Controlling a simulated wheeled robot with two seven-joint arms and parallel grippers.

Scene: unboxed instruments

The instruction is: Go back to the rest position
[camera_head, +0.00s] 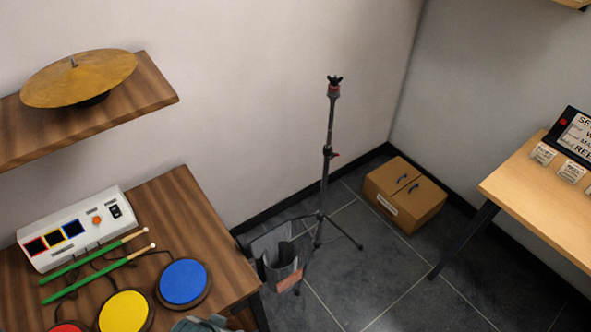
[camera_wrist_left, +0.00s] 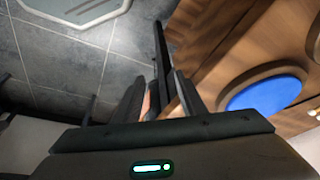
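My left gripper (camera_wrist_left: 159,95) shows in the left wrist view with its two dark fingers apart. I see nothing held between them, only the table edge and floor beyond. It is near the wooden table (camera_wrist_left: 215,50), with the blue drum pad (camera_wrist_left: 268,93) to its right in that view. In the head view a grey part at the bottom edge, by the front of the table, may belong to my left arm; the fingers cannot be made out there. My right gripper is in neither view.
The wooden table (camera_head: 190,212) holds a white module (camera_head: 75,228), green sticks (camera_head: 95,268) and coloured pads (camera_head: 183,282). A cymbal (camera_head: 80,78) sits on the shelf (camera_head: 150,95). A black stand (camera_head: 325,180), cardboard box (camera_head: 404,195) and light table (camera_head: 535,205) stand beyond.

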